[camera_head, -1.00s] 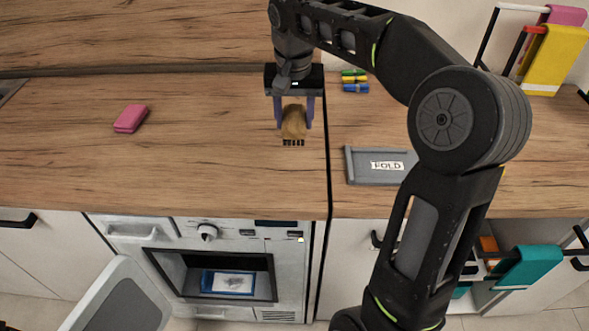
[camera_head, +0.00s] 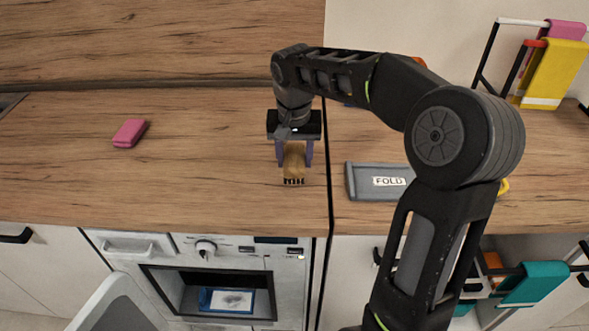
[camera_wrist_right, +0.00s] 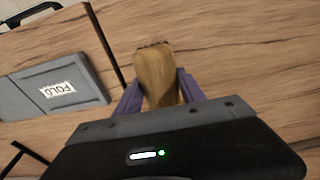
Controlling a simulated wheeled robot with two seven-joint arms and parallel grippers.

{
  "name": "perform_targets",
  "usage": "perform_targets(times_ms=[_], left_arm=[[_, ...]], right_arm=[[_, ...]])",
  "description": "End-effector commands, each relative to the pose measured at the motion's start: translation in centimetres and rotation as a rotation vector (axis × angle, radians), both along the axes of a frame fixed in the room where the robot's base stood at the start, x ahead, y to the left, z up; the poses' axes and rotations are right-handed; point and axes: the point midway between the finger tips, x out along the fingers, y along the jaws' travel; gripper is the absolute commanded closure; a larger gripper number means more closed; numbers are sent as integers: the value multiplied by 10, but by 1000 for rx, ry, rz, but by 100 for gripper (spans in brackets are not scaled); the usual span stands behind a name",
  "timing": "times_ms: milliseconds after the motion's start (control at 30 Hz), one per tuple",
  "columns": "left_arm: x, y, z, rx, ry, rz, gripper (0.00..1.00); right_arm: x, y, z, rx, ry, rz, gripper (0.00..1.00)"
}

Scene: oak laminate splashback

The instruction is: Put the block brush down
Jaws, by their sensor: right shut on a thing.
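The block brush (camera_head: 294,160) has a wooden body and dark bristles at its lower end. My right gripper (camera_head: 295,160) is shut on it, with one purple finger on each side. The brush is over the wooden counter, left of the dark seam; I cannot tell whether the bristles touch the counter. In the right wrist view the brush (camera_wrist_right: 156,76) sits between the fingers of the right gripper (camera_wrist_right: 160,92), wood grain facing the camera. My left gripper is not in view.
A pink sponge-like block (camera_head: 129,133) lies on the counter (camera_head: 200,180) at left. A grey tray labelled FOLD (camera_head: 363,183) is right of the seam. The open machine (camera_head: 200,275) is below the front edge. Towels (camera_head: 552,75) hang on a rack at far right.

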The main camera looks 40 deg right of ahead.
Motion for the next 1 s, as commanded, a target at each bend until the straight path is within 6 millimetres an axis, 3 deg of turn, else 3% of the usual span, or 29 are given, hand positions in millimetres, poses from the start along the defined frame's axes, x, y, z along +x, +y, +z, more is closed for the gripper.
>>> perform_targets(times_ms=[333, 633, 1000], left_arm=[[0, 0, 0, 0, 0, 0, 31], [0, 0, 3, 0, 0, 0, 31], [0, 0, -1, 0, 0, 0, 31]], right_arm=[[0, 0, -4, 0, 0, 0, 100], [0, 0, -38, 1, 1, 1, 100], [0, 0, -43, 1, -1, 0, 100]])
